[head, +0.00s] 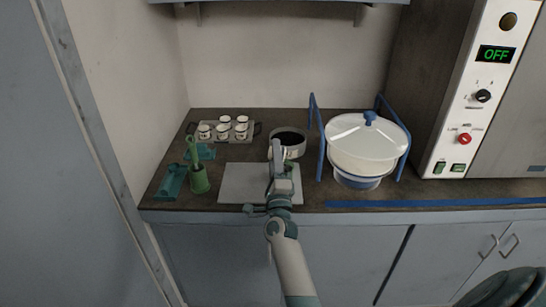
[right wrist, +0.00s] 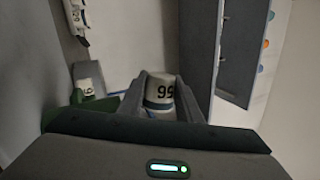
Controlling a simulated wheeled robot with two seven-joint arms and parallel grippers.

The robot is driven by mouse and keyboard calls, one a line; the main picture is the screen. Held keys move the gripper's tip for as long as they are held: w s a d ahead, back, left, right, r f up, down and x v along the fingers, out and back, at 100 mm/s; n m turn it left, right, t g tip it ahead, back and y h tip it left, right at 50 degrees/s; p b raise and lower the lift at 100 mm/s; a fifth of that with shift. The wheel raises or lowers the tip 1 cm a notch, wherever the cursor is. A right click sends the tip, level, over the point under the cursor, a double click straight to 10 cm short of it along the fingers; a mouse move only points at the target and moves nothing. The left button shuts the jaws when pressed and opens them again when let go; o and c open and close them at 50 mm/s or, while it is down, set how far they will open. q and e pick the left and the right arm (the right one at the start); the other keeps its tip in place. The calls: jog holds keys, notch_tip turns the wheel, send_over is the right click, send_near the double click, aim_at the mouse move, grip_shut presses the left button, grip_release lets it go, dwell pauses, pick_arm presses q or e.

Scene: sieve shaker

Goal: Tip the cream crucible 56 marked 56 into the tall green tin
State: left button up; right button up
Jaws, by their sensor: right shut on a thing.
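My right gripper (head: 277,152) reaches in over the back of the grey mat, just in front of the round pan. In the right wrist view, its two fingers (right wrist: 160,95) are shut on the cream crucible 56 (right wrist: 160,92), with a dark mark on its side and a blue band. I cannot make out this crucible in the head view, where the gripper hides it. The gripper is well to the right of the tin. My left gripper is not in view.
A tray (head: 213,138) of several small cream crucibles stands at the back left. The pan (head: 298,150) has dark contents. A lidded white vessel (head: 362,158) sits between blue rails on the right. Teal pieces (head: 171,183) lie beside the tin. The grey mat (head: 240,185) is clear.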

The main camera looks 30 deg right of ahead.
jog(key=shift+m, duration=0.7)
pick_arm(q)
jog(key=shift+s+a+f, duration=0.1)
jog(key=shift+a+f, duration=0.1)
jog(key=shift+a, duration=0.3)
pick_arm(e)
jog(key=shift+d+r+m+h, duration=0.1)
jog(key=shift+m+h, duration=0.3)
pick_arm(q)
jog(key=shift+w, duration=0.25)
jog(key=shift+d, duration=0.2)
pick_arm(e)
jog(key=n, duration=0.1)
jog(key=n+y+p, duration=0.1)
jog(key=n, duration=0.1)
jog(key=n+y+p, duration=0.1)
jog(key=shift+w+a+r+n, duration=0.15)
jog(key=shift+a+r+n, duration=0.05)
jog(key=shift+a+n, duration=0.1)
jog(key=shift+n+t+y+p, duration=0.3)
jog(key=shift+n+p, duration=0.1)
jog(key=shift+n, duration=0.1)
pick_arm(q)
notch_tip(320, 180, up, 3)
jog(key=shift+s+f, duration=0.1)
pick_arm(e)
jog(key=shift+a+f+n, duration=0.1)
jog(key=shift+f+n, duration=0.15)
jog(key=shift+n, duration=0.05)
